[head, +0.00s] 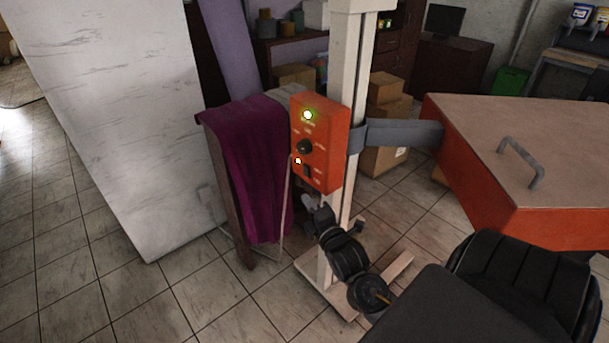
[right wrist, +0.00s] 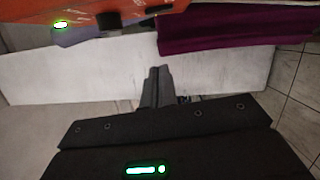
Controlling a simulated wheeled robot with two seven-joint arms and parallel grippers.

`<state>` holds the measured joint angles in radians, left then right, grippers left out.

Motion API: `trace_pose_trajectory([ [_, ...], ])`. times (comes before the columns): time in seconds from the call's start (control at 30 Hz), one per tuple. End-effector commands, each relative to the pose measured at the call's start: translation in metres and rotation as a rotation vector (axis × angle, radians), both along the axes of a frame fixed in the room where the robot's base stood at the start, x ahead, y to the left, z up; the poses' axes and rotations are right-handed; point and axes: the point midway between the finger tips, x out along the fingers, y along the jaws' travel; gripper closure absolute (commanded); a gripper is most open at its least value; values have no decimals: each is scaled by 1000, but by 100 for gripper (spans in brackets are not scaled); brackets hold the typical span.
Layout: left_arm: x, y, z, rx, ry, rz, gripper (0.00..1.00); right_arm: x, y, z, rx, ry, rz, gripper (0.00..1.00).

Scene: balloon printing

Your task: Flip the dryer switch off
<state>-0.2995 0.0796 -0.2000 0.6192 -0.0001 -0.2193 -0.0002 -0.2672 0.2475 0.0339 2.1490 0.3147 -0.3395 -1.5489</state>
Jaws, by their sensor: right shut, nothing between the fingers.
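The dryer's orange control box (head: 330,135) is fixed to a pale upright post. My left gripper is not in view.
The dryer's large orange-sided panel (head: 560,228) stands at the right, joined to the post (head: 347,60) by a grey band. A purple cloth (head: 248,170) hangs left of the box, beside a white board (head: 120,130). Cardboard boxes (head: 388,140) stand behind.

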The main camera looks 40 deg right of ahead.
Motion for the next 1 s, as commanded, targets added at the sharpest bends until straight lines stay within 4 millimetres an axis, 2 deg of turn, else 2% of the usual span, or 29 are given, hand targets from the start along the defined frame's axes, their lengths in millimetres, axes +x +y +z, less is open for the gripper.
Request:
trace_pose_trajectory([
  [0.17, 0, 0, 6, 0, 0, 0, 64, 26, -7, 4, 0, -2, -1, 100],
  [0.5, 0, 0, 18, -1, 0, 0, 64, 93, -25, 6, 1, -1, -1, 100],
  [0.7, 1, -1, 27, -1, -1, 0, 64, 91, -53, 8, -2, 1, -1, 100],
  [1.0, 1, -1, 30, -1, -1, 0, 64, 90, -64, 8, 1, 1, 0, 100],
])
